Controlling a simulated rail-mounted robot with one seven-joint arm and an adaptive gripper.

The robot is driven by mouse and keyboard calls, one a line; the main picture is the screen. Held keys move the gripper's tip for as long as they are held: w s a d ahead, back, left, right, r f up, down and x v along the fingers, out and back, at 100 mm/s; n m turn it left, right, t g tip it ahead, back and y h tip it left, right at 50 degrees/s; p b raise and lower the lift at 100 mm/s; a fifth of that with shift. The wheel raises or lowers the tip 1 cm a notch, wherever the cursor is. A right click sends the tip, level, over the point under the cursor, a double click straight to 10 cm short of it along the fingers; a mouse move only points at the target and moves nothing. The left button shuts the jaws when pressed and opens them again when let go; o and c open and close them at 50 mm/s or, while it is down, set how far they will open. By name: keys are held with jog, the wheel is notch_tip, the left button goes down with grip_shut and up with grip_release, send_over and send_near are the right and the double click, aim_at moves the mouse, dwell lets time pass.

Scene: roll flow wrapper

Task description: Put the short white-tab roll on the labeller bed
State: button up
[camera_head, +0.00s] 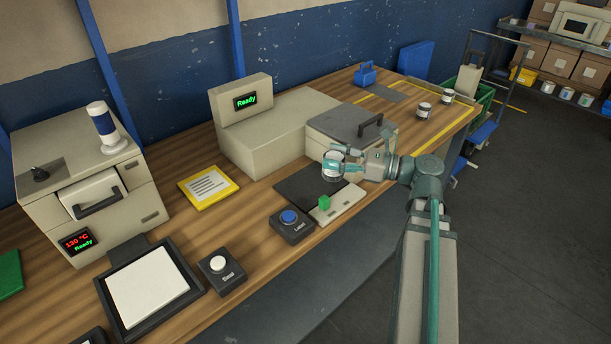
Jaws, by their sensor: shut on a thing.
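My gripper (342,169) is shut on a short white-and-dark roll (332,160) at the middle of the bench. The fingers cover part of the roll, and its tab is too small to make out. The roll is upright, over or on the right part of a dark flat bed (291,185) in front of the beige labeller (265,135), whose screen reads Ready. I cannot tell whether the roll touches the bed.
A lidded beige box (340,125) with a handle stands right behind my gripper. Two short rolls (424,110) (447,97) stand at the right. A Label button (290,217) is in front. A blue-and-white roll (104,125) stands on the left machine (60,190).

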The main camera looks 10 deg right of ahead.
jog(key=shift+w+a+f+p, duration=0.15)
jog(key=shift+w+a+f, duration=0.6)
jog(key=shift+w+f, duration=0.75)
jog(key=shift+w+a+f+p, duration=0.1)
jog(key=shift+w+a+f, duration=0.7)
jog(key=shift+w+f, duration=0.65)
jog(key=shift+w+a+f+p, duration=0.15)
jog(key=shift+w+a+f, duration=0.6)
jog(key=shift+w+f, duration=0.9)
jog(key=shift+f, duration=0.5)
jog(key=shift+w+f, duration=0.15)
jog(key=shift+f, duration=0.45)
jog(key=shift+f, duration=0.15)
jog(key=o, duration=1.3)
jog(key=shift+c, duration=0.2)
